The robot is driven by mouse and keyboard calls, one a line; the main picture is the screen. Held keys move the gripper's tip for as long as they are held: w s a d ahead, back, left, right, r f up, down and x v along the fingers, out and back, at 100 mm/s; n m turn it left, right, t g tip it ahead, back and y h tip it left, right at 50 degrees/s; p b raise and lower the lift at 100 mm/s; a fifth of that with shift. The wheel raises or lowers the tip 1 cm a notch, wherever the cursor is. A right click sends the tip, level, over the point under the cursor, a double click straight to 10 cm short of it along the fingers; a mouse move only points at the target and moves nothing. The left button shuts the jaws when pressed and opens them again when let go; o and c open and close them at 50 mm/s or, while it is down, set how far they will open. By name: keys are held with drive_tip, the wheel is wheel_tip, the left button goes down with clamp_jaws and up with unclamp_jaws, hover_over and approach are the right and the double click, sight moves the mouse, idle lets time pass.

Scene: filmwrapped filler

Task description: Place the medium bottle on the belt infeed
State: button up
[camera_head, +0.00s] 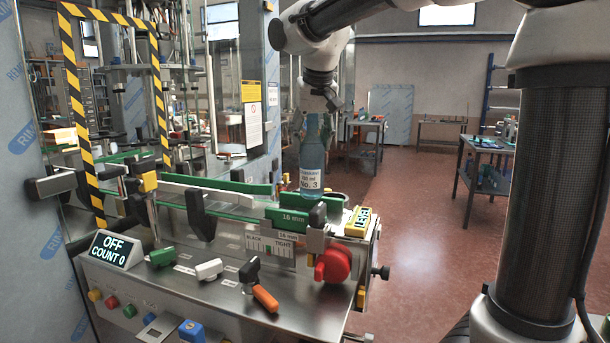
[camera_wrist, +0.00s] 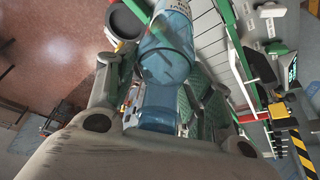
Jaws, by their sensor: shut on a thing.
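A clear blue bottle (camera_head: 311,158) with a white label reading "No. 3" is upright at the near right end of the green-railed belt (camera_head: 232,209). Green rails hide its base, so I cannot tell whether it rests on the belt or hangs just above. My gripper (camera_head: 318,112) points down and is shut on the bottle's upper part. In the wrist view the bottle (camera_wrist: 170,62) lies between my two fingers (camera_wrist: 158,100), beside the pale belt slats (camera_wrist: 208,38).
A red knob (camera_head: 333,265) and a yellow "LEVEL" block (camera_head: 358,221) sit near the infeed end. A sign (camera_head: 117,249) reads "OFF COUNT 0". A yellow-black striped frame (camera_head: 75,75) stands at left.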

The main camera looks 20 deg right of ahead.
sight(311, 160)
drive_tip(key=shift+f, duration=2.85)
drive_tip(key=o, duration=1.1)
drive_tip(key=shift+c, duration=0.2)
drive_tip(key=v, duration=1.2)
drive_tip(key=s+d+f, duration=0.7)
drive_tip(key=s+f, duration=0.2)
drive_tip(key=s, duration=0.2)
drive_tip(key=s+d+f, duration=0.8)
drive_tip(key=s+f, duration=0.1)
drive_tip(key=s, duration=0.3)
drive_tip(key=shift+f, duration=0.25)
drive_tip(key=shift+s, duration=0.1)
